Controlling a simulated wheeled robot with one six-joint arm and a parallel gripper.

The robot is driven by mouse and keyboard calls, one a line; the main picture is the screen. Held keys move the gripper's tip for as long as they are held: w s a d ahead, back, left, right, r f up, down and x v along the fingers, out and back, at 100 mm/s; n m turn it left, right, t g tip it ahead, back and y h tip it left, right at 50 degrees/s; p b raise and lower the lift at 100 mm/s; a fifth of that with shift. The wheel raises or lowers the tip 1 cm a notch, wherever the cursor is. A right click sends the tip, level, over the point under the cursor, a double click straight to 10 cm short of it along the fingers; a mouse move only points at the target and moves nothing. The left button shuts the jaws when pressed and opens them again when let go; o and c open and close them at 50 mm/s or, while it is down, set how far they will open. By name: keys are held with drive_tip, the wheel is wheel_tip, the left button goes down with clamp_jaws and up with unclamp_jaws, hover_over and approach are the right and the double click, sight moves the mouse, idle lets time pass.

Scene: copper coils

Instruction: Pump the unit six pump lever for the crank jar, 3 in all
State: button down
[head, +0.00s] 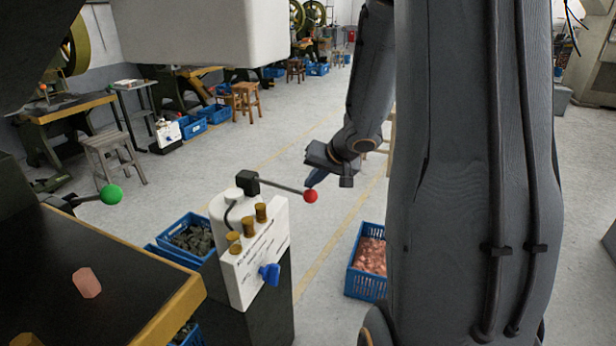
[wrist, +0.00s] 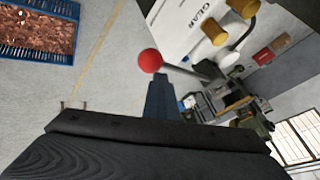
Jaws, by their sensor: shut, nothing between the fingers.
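The pump lever is a thin dark rod (head: 280,188) with a red ball (head: 310,196) at its end. It reaches right from a black block on top of a white pump unit (head: 258,255) with brass knobs and a blue handle. My gripper (head: 310,180) is shut and empty, with its fingertips right at the red ball; I cannot tell whether they touch. In the wrist view the red ball (wrist: 150,61) sits just beyond the shut fingers (wrist: 161,80), and the white unit (wrist: 195,25) is behind to the right. I cannot make out a crank jar.
A dark bench with a yellow edge (head: 170,318) stands at the left, with a green ball lever (head: 111,194) above it. Blue crates of dark pieces (head: 172,258) and copper pieces (head: 352,282) flank the unit. A stool (head: 112,160) stands behind.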

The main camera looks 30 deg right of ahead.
drive_tip(key=shift+s+d+f+b, duration=0.15)
drive_tip(key=shift+f+b, duration=0.15)
drive_tip(key=shift+f, duration=0.45)
idle(0.5)
drive_tip(key=shift+r, duration=0.1)
idle(0.5)
drive_tip(key=shift+w+a+r+p, duration=0.15)
drive_tip(key=shift+r+p, duration=1.05)
drive_tip(key=shift+p, duration=0.5)
drive_tip(key=shift+w+a+r+p, duration=0.15)
drive_tip(key=shift+r+p, duration=1)
drive_tip(key=shift+p, duration=0.6)
drive_tip(key=shift+w+a+r+p, duration=0.1)
drive_tip(key=shift+w+r+p, duration=0.05)
drive_tip(key=shift+r+p, duration=1.3)
drive_tip(key=shift+f+p, duration=0.2)
drive_tip(key=shift+p, duration=0.15)
drive_tip(key=r+p, duration=0.1)
drive_tip(key=p, duration=0.1)
drive_tip(key=r+p, duration=0.3)
drive_tip(key=p, duration=0.1)
drive_tip(key=shift+w+a+r+p, duration=0.2)
drive_tip(key=shift+w+r+p, duration=0.1)
drive_tip(key=shift+r+p, duration=0.1)
